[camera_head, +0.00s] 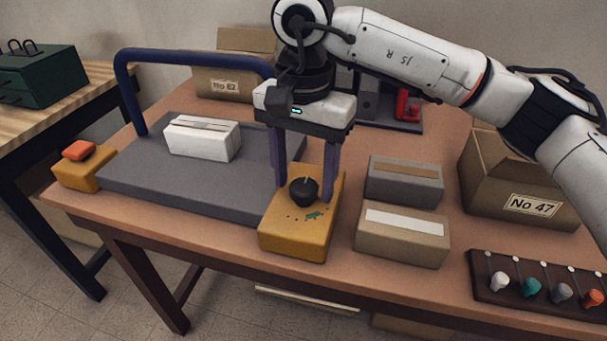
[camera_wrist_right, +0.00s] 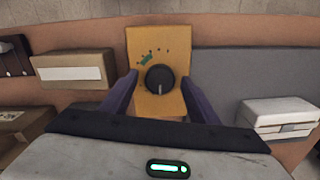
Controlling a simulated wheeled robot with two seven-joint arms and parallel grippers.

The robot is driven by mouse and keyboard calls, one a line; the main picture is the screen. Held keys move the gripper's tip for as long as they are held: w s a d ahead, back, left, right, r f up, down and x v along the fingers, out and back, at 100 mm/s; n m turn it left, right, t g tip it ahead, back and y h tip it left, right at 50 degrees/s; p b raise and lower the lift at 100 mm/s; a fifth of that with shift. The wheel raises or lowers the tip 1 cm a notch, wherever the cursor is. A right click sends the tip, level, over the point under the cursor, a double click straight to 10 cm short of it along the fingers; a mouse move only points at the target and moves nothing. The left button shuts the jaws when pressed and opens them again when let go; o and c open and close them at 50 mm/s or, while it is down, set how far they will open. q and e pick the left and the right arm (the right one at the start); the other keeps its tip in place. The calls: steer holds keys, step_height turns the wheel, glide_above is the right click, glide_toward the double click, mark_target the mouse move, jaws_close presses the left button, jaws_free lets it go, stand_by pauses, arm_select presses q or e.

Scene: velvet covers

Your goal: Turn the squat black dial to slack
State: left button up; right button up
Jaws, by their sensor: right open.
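The squat black dial (camera_head: 304,191) sits on top of a yellow-orange box (camera_head: 290,240) at the front edge of the table. Several small dark marks and a green mark lie on the box top in front of the dial. In the right wrist view the dial (camera_wrist_right: 159,78) shows a pale pointer line toward the gripper side, away from the green mark (camera_wrist_right: 146,59). My right gripper (camera_head: 304,192) is open, pointing down, with its purple fingers on either side of the dial. In the right wrist view gaps show between the fingers and the dial. My left gripper is not in view.
A grey platform (camera_head: 190,190) with a blue rail (camera_head: 190,57) and a white package (camera_head: 202,138) lies to the left. Two boxes (camera_head: 402,234) stand close to the right. Coloured knobs on a rack (camera_head: 520,304) are at front right. An orange button (camera_head: 79,150) is at far left.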

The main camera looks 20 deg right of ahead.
mark_target(303, 186)
step_height(303, 186, up, 10)
steer(key=p, duration=0.1)
steer(key=shift+r, duration=0.15)
stand_by(0.5)
